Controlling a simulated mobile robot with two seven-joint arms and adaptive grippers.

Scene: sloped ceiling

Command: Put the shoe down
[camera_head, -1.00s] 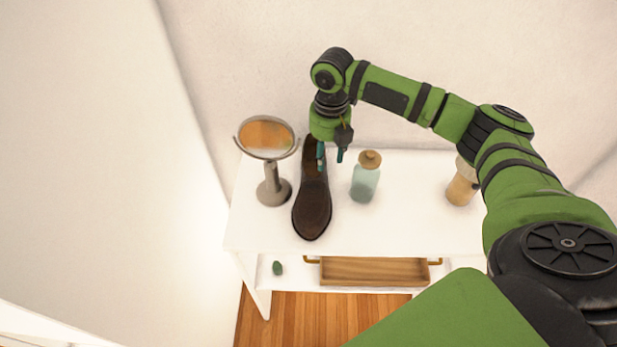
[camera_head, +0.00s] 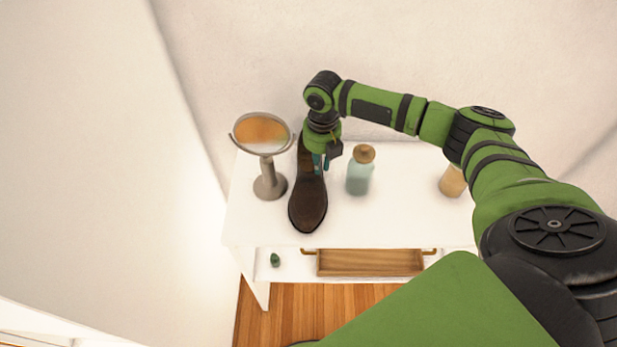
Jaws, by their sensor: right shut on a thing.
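A dark brown shoe (camera_head: 308,205) is over the left part of the white table (camera_head: 400,220), its toe toward the front. My right gripper (camera_head: 322,164) is at the shoe's rear part and shut on it. The gripper's palm and the arm's wrist hide part of the heel end. Whether the sole touches the table top I cannot tell. My left gripper is not in view.
A round mirror on a stand (camera_head: 268,178) stands close left of the shoe. A glass bottle with a cork (camera_head: 359,176) stands to its right, and a tan jar (camera_head: 453,181) farther right. A wooden tray (camera_head: 370,262) and a small green object (camera_head: 275,260) are on the lower shelf.

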